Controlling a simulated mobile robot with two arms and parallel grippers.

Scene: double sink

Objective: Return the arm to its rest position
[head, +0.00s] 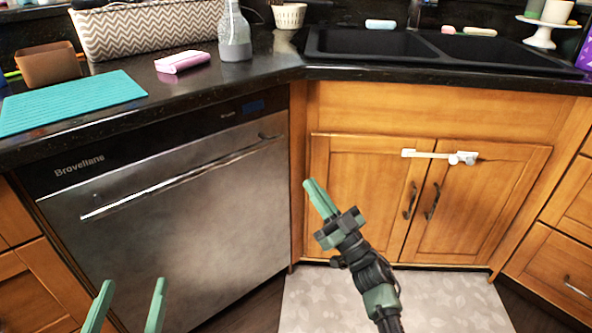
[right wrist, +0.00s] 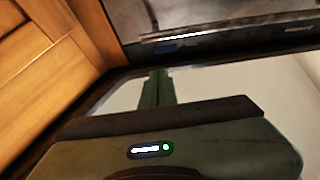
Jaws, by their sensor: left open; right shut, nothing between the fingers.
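My right gripper (head: 320,199) is in front of the wooden sink cabinet, near the edge of the dishwasher, with its green fingers shut together and nothing between them. It also shows in the right wrist view (right wrist: 157,88), with the fingers closed over the floor area. My left gripper (head: 131,297) is at the lower left of the head view, in front of the dishwasher. Its two green fingers stand apart with nothing between them, and the rest of that arm is out of the picture.
The dishwasher (head: 190,220) and cabinet doors (head: 365,180) are shut. A white latch (head: 430,154) spans the doors. The counter holds a teal mat (head: 70,100), a pink item (head: 182,62), a bottle (head: 234,35) and a black double sink (head: 365,43). A pale mat (head: 420,300) covers the floor.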

